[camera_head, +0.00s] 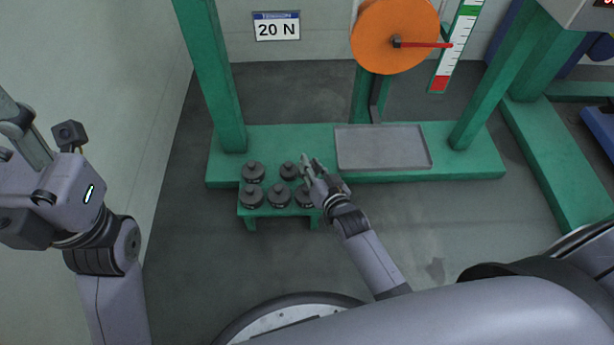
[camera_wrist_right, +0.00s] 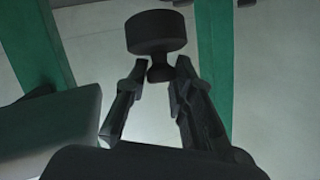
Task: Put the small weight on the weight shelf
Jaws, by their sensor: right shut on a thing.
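Several dark, knobbed weights (camera_head: 278,197) stand in two rows on a low green shelf (camera_head: 262,212) in the head view. My right gripper (camera_head: 306,166) is over the shelf's back right part, close to the weights. In the right wrist view, my right gripper (camera_wrist_right: 160,75) is shut on the narrow knob of a dark weight (camera_wrist_right: 155,32), whose wide body lies beyond the fingertips. In the head view the gripper hides this weight. My left gripper (camera_head: 20,125) is partly in view at the left edge, away from the shelf; its fingers are not clear.
A grey tray (camera_head: 383,148) lies on the green machine base (camera_head: 465,165) to the right. Green posts (camera_head: 212,75) rise at its sides. An orange disc (camera_head: 394,36) with a red pointer and a scale (camera_head: 456,48) stands behind. A "20 N" sign (camera_head: 276,27) is on the wall.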

